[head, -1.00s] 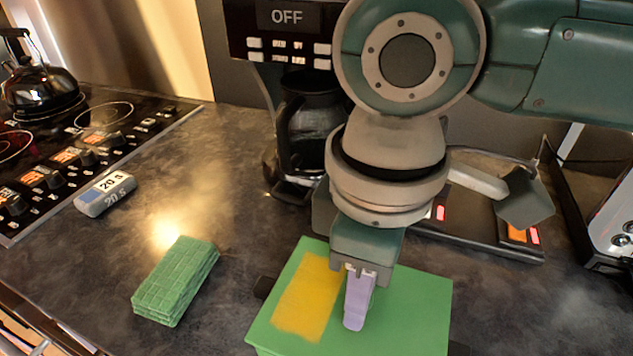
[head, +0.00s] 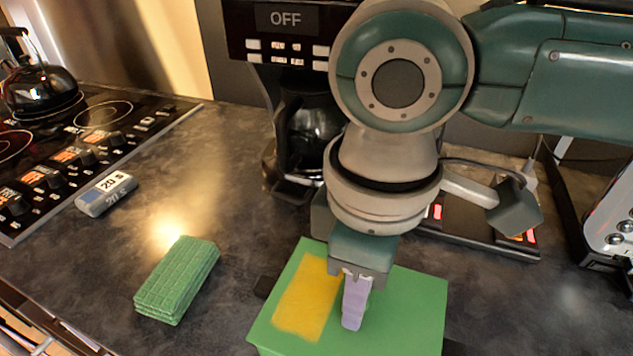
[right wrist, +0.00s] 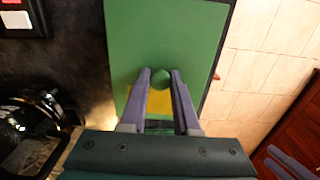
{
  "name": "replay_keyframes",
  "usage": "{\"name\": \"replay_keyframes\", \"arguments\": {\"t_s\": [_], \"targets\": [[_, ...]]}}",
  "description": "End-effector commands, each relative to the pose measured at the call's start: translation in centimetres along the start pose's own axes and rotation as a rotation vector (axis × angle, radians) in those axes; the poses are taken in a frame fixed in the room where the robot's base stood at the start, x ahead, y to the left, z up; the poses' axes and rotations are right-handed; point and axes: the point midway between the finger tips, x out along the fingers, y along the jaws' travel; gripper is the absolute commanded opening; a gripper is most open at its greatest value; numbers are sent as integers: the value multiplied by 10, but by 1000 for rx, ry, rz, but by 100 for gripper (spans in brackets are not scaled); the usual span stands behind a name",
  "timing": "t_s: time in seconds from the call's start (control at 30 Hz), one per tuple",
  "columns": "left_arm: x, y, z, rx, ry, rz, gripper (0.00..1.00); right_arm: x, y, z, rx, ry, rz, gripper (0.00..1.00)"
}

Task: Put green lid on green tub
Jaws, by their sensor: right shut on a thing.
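The green lid (head: 405,310), flat with a yellow patch (head: 308,297), is at the bottom centre of the head view. It also shows in the right wrist view (right wrist: 165,35). My right gripper (head: 354,318) points down over it. In the right wrist view its fingers (right wrist: 160,78) are shut on the lid's round green knob (right wrist: 161,79). The green tub cannot be made out apart from the lid; I cannot tell whether the lid rests on it. Pale purple fingers, likely my left gripper (right wrist: 287,165), show at the lower right of the right wrist view.
A green ribbed block (head: 178,280) and a grey timer (head: 106,193) marked "20 s" lie on the dark counter. A stove with a black kettle (head: 38,85) is at left. A coffee maker (head: 300,130) stands behind. The counter between block and lid is clear.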

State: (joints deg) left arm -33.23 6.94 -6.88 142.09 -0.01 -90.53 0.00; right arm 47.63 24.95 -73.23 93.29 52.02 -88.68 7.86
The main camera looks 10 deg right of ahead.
Motion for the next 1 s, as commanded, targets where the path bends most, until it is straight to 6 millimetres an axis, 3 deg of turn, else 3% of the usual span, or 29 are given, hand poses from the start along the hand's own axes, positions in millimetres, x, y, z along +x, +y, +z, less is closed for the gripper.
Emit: {"name": "replay_keyframes", "arguments": {"t_s": [1.0], "targets": [[-9,-1,-3,3,0,-2,50,3,0,0,-1,0,0,0]]}}
